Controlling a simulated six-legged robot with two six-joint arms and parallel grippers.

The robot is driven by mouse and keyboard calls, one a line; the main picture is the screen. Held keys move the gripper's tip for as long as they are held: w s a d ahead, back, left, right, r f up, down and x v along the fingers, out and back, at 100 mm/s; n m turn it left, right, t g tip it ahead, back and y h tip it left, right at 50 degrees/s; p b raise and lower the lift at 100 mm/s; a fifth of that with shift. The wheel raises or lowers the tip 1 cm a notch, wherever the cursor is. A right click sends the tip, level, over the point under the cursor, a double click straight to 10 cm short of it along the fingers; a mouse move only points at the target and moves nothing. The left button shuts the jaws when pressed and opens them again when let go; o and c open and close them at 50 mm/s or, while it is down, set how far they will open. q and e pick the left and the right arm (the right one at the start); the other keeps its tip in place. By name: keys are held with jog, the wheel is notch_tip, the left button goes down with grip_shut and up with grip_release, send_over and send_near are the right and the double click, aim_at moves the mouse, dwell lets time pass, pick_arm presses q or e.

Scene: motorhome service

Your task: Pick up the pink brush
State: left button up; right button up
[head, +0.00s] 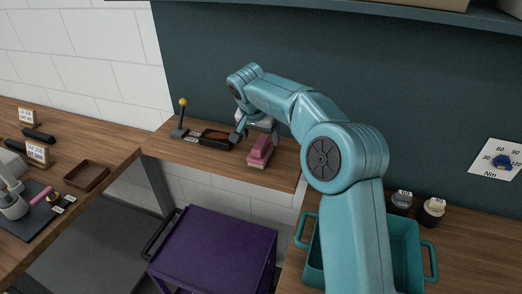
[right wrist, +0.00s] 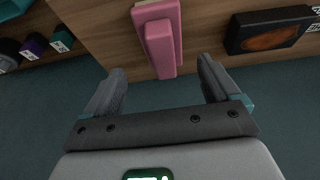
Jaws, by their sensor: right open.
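The pink brush (head: 259,151) lies on the wooden counter, near its front edge, in the head view. It has a block-like body with a narrower raised part on top. My right gripper (head: 256,126) is just above and behind it, partly hidden by my own arm. In the right wrist view the pink brush (right wrist: 163,42) lies ahead of the open right gripper (right wrist: 161,72). Its near end lies between the lines of the two fingertips, and nothing is held. My left gripper is not in view.
A black case with an orange-brown patch (head: 217,138) lies left of the brush; it also shows in the right wrist view (right wrist: 270,30). A yellow-knobbed lever (head: 181,118) stands further left. A purple cart (head: 215,250) stands in front. A teal bin (head: 408,245) is at right.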

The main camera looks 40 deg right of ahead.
aim_at(260, 143)
jog(key=shift+d+f, duration=0.1)
jog(key=shift+f, duration=0.55)
jog(key=shift+d+f, duration=0.1)
jog(key=shift+f, duration=0.2)
jog(key=x, duration=0.1)
jog(key=p+x, duration=0.1)
jog(key=x, duration=0.2)
jog(key=shift+w+f+p, duration=0.1)
jog(key=shift+w+p, duration=0.2)
jog(key=shift+p, duration=0.05)
jog(key=shift+f, duration=0.45)
jog(key=shift+w, duration=0.1)
jog(key=c, duration=1.1)
